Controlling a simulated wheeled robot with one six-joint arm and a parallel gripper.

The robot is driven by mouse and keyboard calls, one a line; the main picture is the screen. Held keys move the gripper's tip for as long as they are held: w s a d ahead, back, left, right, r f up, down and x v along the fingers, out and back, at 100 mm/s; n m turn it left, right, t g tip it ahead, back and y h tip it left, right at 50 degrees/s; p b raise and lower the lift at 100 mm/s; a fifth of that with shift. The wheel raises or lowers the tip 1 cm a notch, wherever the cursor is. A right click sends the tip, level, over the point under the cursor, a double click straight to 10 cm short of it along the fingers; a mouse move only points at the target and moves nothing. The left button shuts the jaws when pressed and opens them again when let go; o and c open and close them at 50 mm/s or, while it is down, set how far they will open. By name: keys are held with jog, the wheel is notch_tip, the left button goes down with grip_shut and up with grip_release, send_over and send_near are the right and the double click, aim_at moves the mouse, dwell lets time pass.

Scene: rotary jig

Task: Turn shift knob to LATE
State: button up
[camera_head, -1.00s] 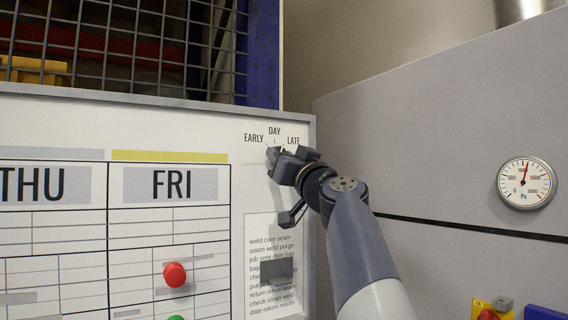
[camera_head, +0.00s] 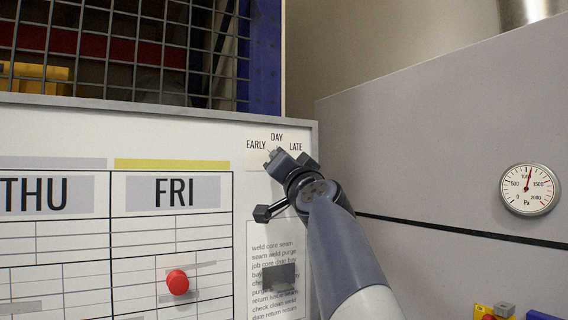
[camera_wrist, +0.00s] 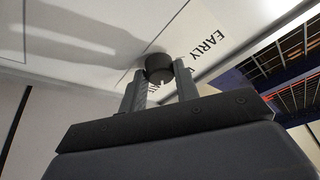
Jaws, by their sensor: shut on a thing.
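The shift knob (camera_wrist: 159,67) is a dark round knob on the white board, seen in the wrist view between my two fingers. My gripper (camera_wrist: 160,84) is shut on it. In the head view my gripper (camera_head: 272,158) is at the board's upper right corner, just below the labels, and hides most of the knob. The printed labels EARLY (camera_head: 256,145), DAY (camera_head: 277,137) and LATE (camera_head: 296,147) fan out above it. EARLY also shows in the wrist view (camera_wrist: 208,42); another label is partly hidden by a finger. I cannot tell which label the knob points to.
The white schedule board (camera_head: 240,112) carries a red round magnet (camera_head: 177,282) and a text sheet below my gripper. A grey panel with a pressure gauge (camera_head: 529,189) stands at the right. A wire mesh (camera_head: 150,50) is behind the board.

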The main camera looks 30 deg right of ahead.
dwell(0.4)
jog(key=o, duration=1)
jog(key=shift+c, duration=0.2)
jog(key=b+v, duration=0.5)
jog(key=v, duration=0.6)
jog(key=shift+b, duration=0.3)
jog(key=shift+w+d, duration=0.1)
